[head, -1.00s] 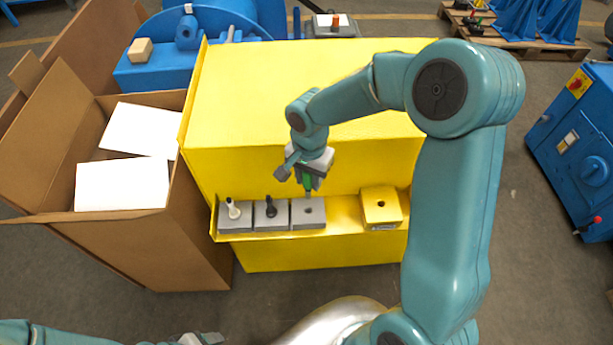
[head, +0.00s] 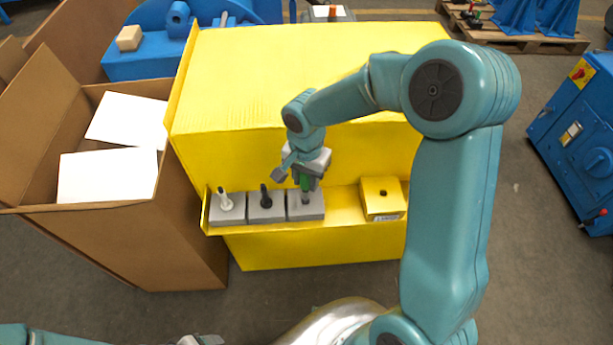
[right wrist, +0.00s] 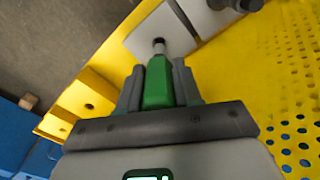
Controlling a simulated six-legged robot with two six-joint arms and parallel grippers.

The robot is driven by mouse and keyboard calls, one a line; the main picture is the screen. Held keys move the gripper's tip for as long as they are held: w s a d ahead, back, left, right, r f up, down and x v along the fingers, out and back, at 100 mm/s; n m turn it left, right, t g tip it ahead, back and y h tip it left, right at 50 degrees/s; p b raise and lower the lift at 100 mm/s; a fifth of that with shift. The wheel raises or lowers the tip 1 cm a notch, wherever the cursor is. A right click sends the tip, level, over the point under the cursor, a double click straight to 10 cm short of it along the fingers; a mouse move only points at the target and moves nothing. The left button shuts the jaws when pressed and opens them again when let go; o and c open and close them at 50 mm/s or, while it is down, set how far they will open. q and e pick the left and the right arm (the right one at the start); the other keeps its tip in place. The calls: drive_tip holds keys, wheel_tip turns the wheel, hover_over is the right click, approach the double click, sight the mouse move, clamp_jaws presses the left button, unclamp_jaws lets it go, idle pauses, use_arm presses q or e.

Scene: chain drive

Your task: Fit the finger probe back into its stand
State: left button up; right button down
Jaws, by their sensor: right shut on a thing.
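The finger probe has a green handle (right wrist: 158,85) and a short grey metal tip. My right gripper (head: 307,180) is shut on the green handle, with a dark finger on each side in the right wrist view. The probe is above the rightmost grey stand block (head: 315,212) on the yellow shelf. In the right wrist view the tip meets the hole of that grey block (right wrist: 140,38); how deep it sits cannot be told. The probe looks roughly upright in the head view. My left gripper (head: 200,340) shows only partly at the bottom edge.
Two more grey blocks to the left hold a white pin (head: 225,200) and a black pin (head: 266,196). A yellow block with a hole (head: 381,198) stands to the right. The yellow housing (head: 300,80) rises behind the shelf. An open cardboard box (head: 110,235) stands at the left.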

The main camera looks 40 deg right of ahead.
sight(306, 188)
drive_tip(key=shift+b, duration=0.65)
idle(1.4)
drive_tip(key=shift+f+b, duration=2)
drive_tip(key=shift+f, duration=0.05)
drive_tip(key=c, duration=0.7)
unclamp_jaws()
wheel_tip(306, 188, up, 16)
drive_tip(key=shift+r+p, duration=0.2)
drive_tip(key=shift+p, duration=1)
drive_tip(key=shift+s, duration=0.1)
